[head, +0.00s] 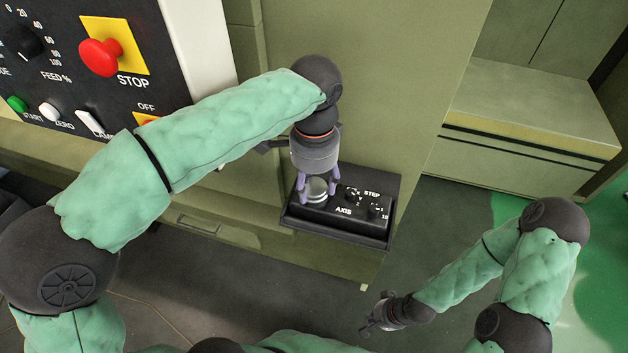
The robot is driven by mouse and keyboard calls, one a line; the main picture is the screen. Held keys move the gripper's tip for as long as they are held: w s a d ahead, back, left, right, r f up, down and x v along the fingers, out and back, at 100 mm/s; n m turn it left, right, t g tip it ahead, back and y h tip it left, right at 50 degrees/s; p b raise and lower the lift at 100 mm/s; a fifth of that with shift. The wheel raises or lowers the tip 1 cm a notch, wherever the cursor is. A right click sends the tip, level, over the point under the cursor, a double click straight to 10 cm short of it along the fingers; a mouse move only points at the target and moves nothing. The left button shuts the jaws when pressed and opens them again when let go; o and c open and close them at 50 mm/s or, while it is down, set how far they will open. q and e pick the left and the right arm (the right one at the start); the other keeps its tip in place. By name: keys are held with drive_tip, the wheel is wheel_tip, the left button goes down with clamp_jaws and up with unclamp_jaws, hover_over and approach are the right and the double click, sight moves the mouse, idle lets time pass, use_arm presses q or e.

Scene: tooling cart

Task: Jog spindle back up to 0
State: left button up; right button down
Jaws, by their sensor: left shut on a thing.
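A black jog box (338,220) with AXIS and STEP labels sits on a ledge against the green machine. A silver round handwheel (317,193) is at its left end. My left gripper (316,186) points down over it, its purple fingers shut on the wheel from both sides. Two small black selector knobs, AXIS (351,194) and STEP (375,210), are to the right of the fingers. My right gripper (371,325) hangs low over the floor, away from the box; it is too small and dark to tell its opening. No spindle or position readout is visible.
The control panel (75,60) at upper left carries a red STOP button (100,57), a feed dial (22,42) and several small switches. A green cabinet (535,110) stands at right. The floor between is open.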

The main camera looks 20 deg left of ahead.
use_arm(q)
drive_tip(key=shift+d, duration=0.1)
drive_tip(key=shift+r+m+p, duration=0.1)
drive_tip(key=shift+m+p, duration=1)
drive_tip(key=shift+m, duration=0.1)
drive_tip(key=m+p, duration=0.2)
drive_tip(key=m, duration=0.1)
drive_tip(key=shift+m+p, duration=0.3)
drive_tip(key=shift+p, duration=0.1)
drive_tip(key=m+p, duration=0.3)
drive_tip(key=m, duration=0.1)
drive_tip(key=shift+s, duration=0.15)
drive_tip(key=shift+m+p, duration=1.2)
drive_tip(key=shift+m, duration=0.6)
drive_tip(key=shift+f+m, duration=0.25)
drive_tip(key=shift+m, duration=0.05)
drive_tip(key=o, duration=1.2)
drive_tip(key=shift+c, duration=0.2)
drive_tip(key=shift+r, duration=0.1)
